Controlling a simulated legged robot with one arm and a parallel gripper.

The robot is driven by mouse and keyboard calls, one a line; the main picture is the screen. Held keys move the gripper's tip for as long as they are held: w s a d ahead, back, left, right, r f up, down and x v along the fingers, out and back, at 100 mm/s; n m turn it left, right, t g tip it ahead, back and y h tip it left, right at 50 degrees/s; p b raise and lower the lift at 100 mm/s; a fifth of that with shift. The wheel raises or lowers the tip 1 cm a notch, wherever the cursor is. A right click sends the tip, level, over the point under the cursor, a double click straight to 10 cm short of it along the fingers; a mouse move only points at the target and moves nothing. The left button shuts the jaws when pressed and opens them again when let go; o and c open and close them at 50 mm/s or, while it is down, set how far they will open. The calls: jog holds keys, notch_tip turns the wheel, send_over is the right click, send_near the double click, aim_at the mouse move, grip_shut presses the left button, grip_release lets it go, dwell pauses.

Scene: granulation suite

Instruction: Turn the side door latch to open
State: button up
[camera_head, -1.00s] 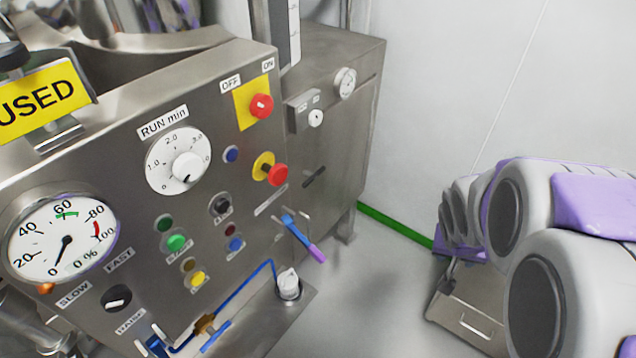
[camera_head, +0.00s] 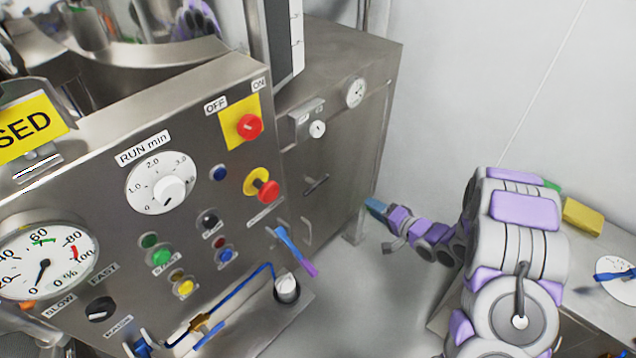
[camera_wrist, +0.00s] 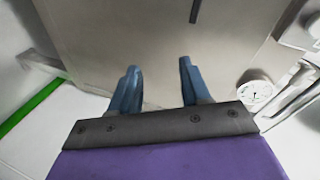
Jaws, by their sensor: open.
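The side door latch (camera_head: 316,185) is a short dark lever on the steel side panel (camera_head: 345,150) of the machine, below a small box with a white knob. It lies slantwise, close to level. My gripper (camera_head: 372,206) is to the right of the latch and lower in the head view, near the panel's right edge and apart from the latch. In the wrist view my gripper (camera_wrist: 158,76) has two blue fingers spread wide, with nothing between them. A dark bar at the top of that view, probably the latch (camera_wrist: 194,10), lies beyond the fingertips.
A gauge (camera_head: 356,93) and the white knob (camera_head: 318,129) sit above the latch. A steel bench (camera_head: 600,245) with a yellow block (camera_head: 583,217) stands at right. Floor between is clear.

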jog(key=s+a+m+y, duration=0.1)
jog(key=s+a+y, duration=0.1)
jog(key=y, duration=0.1)
jog(key=y+b, duration=0.1)
jog(key=b, duration=0.2)
send_near(318, 186)
jog(key=s+x, duration=0.1)
jog(key=x, duration=0.8)
jog(key=shift+w+a+f+m, duration=0.1)
jog(key=shift+w+a+m, duration=0.15)
jog(key=shift+w, duration=0.2)
jog(key=shift+w+a+m, duration=0.2)
jog(key=shift+w+m, duration=0.05)
jog(key=shift+w, duration=0.25)
jog(key=shift+a, duration=0.1)
jog(key=shift+a, duration=0.1)
jog(key=shift+a, duration=0.35)
jog(key=shift+c, duration=1.4)
jog(key=shift+d, duration=0.25)
grip_shut()
